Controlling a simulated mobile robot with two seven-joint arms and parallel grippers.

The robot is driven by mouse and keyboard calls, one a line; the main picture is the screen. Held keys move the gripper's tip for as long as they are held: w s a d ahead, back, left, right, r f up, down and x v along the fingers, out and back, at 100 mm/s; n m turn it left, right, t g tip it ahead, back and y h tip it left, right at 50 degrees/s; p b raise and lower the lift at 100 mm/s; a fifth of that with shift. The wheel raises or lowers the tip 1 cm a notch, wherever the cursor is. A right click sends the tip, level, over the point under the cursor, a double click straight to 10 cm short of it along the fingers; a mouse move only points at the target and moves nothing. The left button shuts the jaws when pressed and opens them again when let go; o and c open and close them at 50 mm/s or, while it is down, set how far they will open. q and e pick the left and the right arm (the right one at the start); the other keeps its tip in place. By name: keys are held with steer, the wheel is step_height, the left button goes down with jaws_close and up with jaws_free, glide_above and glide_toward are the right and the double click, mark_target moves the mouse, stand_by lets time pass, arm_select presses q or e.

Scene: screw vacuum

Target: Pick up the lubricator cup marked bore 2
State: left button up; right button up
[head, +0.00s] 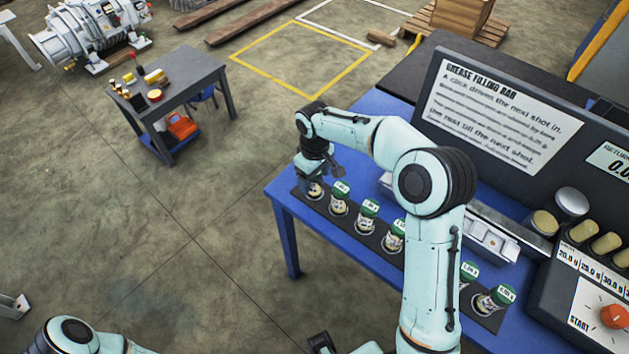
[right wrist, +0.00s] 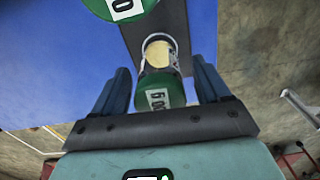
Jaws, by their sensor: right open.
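Several lubricator cups with green caps and white labels stand in a row on a dark strip along the blue table. My right gripper (head: 320,177) is over the leftmost cup (head: 315,191), pointing down. In the right wrist view, my right gripper (right wrist: 160,68) is open, with its two blue fingers on either side of a green-capped cup (right wrist: 175,88). I see gaps between the fingers and the cap. The bore markings are too small to read. A dark and pale part of mine at the head view's bottom edge may be the left gripper, but it is mostly cut off.
The neighbouring cup (head: 339,204) stands close on the right of the leftmost one. The grease filling machine (head: 520,110) stands behind the row. The blue table (head: 292,217) ends just left of the leftmost cup. A small grey table (head: 190,78) stands apart.

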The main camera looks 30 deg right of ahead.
steer(key=c, duration=1.2)
steer(key=shift+o, duration=0.2)
